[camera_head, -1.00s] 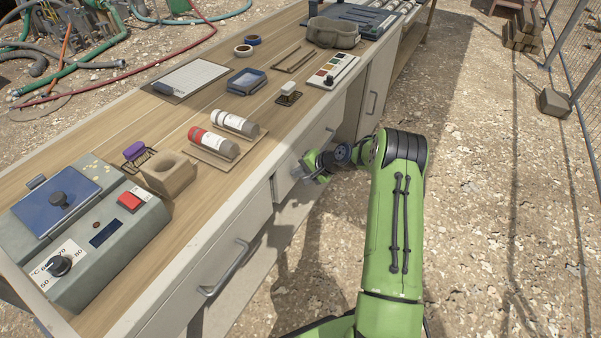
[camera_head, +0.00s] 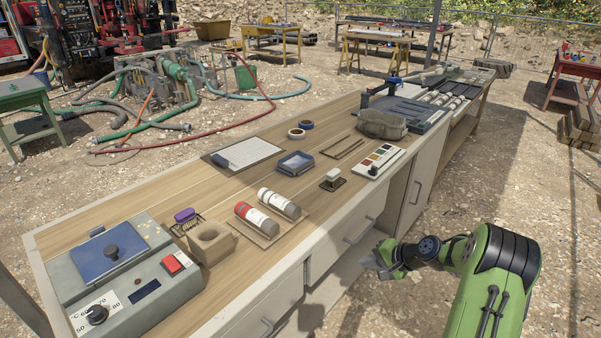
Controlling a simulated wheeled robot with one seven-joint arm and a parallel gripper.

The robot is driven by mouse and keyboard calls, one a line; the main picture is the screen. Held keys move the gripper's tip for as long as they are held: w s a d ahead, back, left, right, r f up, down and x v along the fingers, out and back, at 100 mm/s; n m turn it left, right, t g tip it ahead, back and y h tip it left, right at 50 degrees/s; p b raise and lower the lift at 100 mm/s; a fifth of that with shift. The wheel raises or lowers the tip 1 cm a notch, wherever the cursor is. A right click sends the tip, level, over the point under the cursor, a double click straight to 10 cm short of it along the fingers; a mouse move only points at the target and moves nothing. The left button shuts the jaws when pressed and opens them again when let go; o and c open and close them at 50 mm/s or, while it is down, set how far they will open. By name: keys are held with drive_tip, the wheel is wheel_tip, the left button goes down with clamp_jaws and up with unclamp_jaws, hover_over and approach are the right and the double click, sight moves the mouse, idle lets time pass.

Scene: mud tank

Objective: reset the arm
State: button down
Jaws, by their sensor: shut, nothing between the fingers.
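My green arm (camera_head: 497,285) shows at the lower right, with its upper part bent at a dark-capped joint. My gripper (camera_head: 378,262) is at the left end of the forearm, beside the front of the wooden workbench (camera_head: 120,203), apparently below the level of its top. It holds nothing that I can see. The gripper is small in the picture and its fingertips are hard to make out against the drawer fronts.
Drawer handles (camera_head: 360,231) stick out near my gripper. Gravel right of the bench is open, with stacked timber (camera_head: 580,128) farther off.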

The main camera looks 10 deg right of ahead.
drive_tip(key=s+a+r+n+g+h+p, duration=0.15)
drive_tip(key=s+a+r+n+p, duration=0.35)
drive_tip(key=r, duration=0.6)
drive_tip(key=s+a+r+n+g+h, duration=0.15)
drive_tip(key=s+a+r, duration=0.35)
drive_tip(key=r, duration=0.6)
drive_tip(key=s+a+r+n+h+p, duration=0.1)
drive_tip(key=s+a+r+p, duration=0.1)
drive_tip(key=s+r, duration=0.2)
drive_tip(key=s+a+r+n+h+p, duration=0.1)
drive_tip(key=s+r+p, duration=0.1)
drive_tip(key=s, duration=0.9)
drive_tip(key=s+a+r+n+t+p, duration=0.1)
drive_tip(key=s+a+r+n+p, duration=0.1)
drive_tip(key=s+r, duration=0.3)
drive_tip(key=shift+s+a+r+h, duration=0.3)
drive_tip(key=shift+s+h, duration=0.1)
drive_tip(key=shift+s, duration=0.75)
